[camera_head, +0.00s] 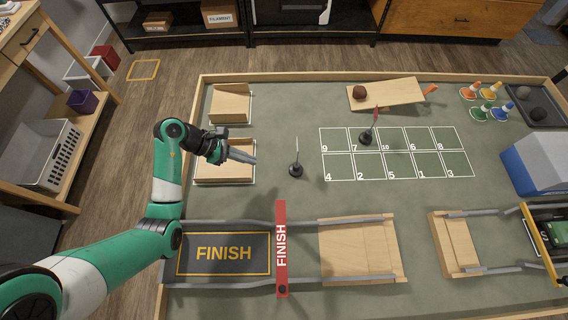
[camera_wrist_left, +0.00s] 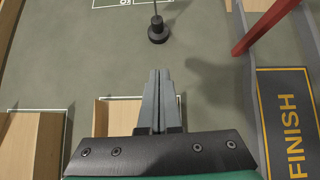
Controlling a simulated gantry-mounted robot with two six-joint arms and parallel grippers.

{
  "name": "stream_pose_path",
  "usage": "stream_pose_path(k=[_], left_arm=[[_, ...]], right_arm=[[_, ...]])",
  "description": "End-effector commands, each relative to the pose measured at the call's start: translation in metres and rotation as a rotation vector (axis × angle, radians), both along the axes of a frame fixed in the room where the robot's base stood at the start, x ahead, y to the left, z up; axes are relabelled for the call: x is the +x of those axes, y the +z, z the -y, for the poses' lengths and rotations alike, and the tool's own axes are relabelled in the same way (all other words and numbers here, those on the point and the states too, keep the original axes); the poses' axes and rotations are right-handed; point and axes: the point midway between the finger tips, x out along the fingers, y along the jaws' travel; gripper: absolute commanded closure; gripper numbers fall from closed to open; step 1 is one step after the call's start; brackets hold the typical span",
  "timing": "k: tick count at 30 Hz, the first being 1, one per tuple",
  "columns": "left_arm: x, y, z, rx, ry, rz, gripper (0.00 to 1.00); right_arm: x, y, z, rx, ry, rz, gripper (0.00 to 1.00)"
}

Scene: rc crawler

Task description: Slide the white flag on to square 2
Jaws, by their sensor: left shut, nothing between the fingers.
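The white flag (camera_head: 296,169) stands upright on a round black base on the green-grey floor of the course, left of the numbered grid. Its dark base also shows in the left wrist view (camera_wrist_left: 157,34), ahead of the fingertips; the flag's top is cut off there. Square 2 (camera_head: 371,168) is in the grid's near row, between squares 4 and 5, and looks empty. My left gripper (camera_head: 254,160) is shut and empty, left of the flag and apart from it, over the edge of a wooden block. In the left wrist view its fingers (camera_wrist_left: 158,74) are pressed together.
A red flag (camera_head: 366,138) stands in square 7, just behind square 2. A wooden ramp (camera_head: 395,94) with a brown ball lies behind the grid. A red FINISH beam (camera_head: 281,250) and railed track lie in front. The floor between flag and grid is clear.

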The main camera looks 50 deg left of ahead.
Motion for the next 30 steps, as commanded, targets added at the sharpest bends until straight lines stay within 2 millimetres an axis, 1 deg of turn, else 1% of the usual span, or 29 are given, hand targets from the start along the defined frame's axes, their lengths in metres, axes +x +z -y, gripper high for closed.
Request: stream_pose_path(k=[5, 12, 14, 15, 18, 21, 24, 30], left_arm=[[0.017, -0.024, 0.015, -0.001, -0.005, -0.002, 1.00], [0.046, -0.061, 0.038, -0.001, -0.005, -0.002, 1.00], [0.053, -0.068, 0.044, 0.000, -0.006, -0.002, 1.00], [0.060, -0.064, 0.049, 0.002, -0.006, 0.001, 1.00], [0.071, -0.064, 0.058, 0.003, -0.004, 0.001, 1.00], [0.078, -0.064, 0.063, 0.002, -0.004, 0.000, 1.00], [0.082, -0.064, 0.065, 0.002, -0.002, 0.001, 1.00], [0.082, -0.064, 0.065, 0.002, -0.001, 0.001, 1.00]], right_arm=[[0.000, -0.005, 0.000, 0.000, 0.000, 0.000, 0.00], [0.000, -0.014, 0.000, 0.000, 0.000, 0.000, 0.00], [0.000, -0.015, 0.000, 0.000, 0.000, 0.000, 0.00], [0.000, -0.013, 0.000, 0.000, 0.000, 0.000, 0.00], [0.000, -0.012, 0.000, 0.000, 0.000, 0.000, 0.00], [0.000, -0.012, 0.000, 0.000, 0.000, 0.000, 0.00], [0.000, -0.012, 0.000, 0.000, 0.000, 0.000, 0.00], [0.000, -0.012, 0.000, 0.000, 0.000, 0.000, 0.00]])
